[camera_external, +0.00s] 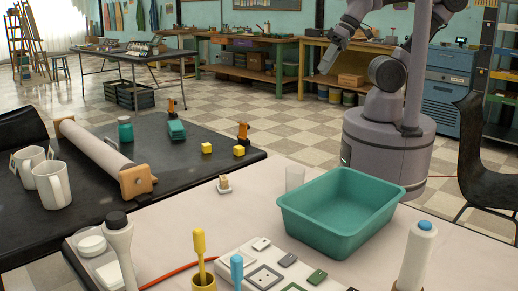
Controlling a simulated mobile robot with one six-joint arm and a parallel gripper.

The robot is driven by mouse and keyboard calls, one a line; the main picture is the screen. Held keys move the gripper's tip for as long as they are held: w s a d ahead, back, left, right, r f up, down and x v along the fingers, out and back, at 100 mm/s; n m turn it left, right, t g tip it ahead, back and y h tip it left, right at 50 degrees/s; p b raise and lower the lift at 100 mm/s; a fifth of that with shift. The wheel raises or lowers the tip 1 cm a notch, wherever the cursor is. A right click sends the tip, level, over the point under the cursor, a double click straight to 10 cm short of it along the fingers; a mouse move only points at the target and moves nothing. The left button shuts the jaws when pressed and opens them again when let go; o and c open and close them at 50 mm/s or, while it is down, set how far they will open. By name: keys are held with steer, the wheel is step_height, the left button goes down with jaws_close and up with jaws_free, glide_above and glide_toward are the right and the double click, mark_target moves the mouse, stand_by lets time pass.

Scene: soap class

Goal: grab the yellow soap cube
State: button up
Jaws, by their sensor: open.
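Two small yellow cubes lie near the right end of the black table: one yellow cube (207,148) on the left and another yellow cube (239,151) close to the table's edge. They look alike, and I cannot tell which is the soap. My gripper (327,63) hangs at the upper right, pointing down. It is open, small in the picture and well apart from both cubes; nothing shows between its jaws.
Orange-and-black items (243,132) stand behind the cubes, and a teal block (176,130) lies to their left. A paper roller (100,155) and white mugs (52,184) take up the left.

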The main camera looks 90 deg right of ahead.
steer(key=w+a+r+n+p, duration=0.1)
steer(key=w+r+n+p, duration=0.1)
steer(key=w+n+p, duration=0.35)
steer(key=n+g+p, duration=0.2)
steer(key=n+p, duration=0.4)
steer(key=n, duration=0.1)
glide_above(239, 147)
steer(key=s+d, duration=0.4)
steer(key=s, duration=0.2)
step_height(239, 147, down, 12)
steer(key=shift+y, duration=0.4)
steer(key=b+x, duration=0.2)
steer(key=x, duration=0.4)
steer(key=b+x, duration=0.2)
steer(key=x, duration=0.4)
steer(key=d+b+x, duration=0.1)
steer(key=b+x, duration=0.1)
steer(key=x, duration=0.4)
steer(key=shift+s+a+f, duration=0.1)
steer(key=shift+f, duration=0.25)
steer(key=shift+r, duration=0.1)
jaws_close()
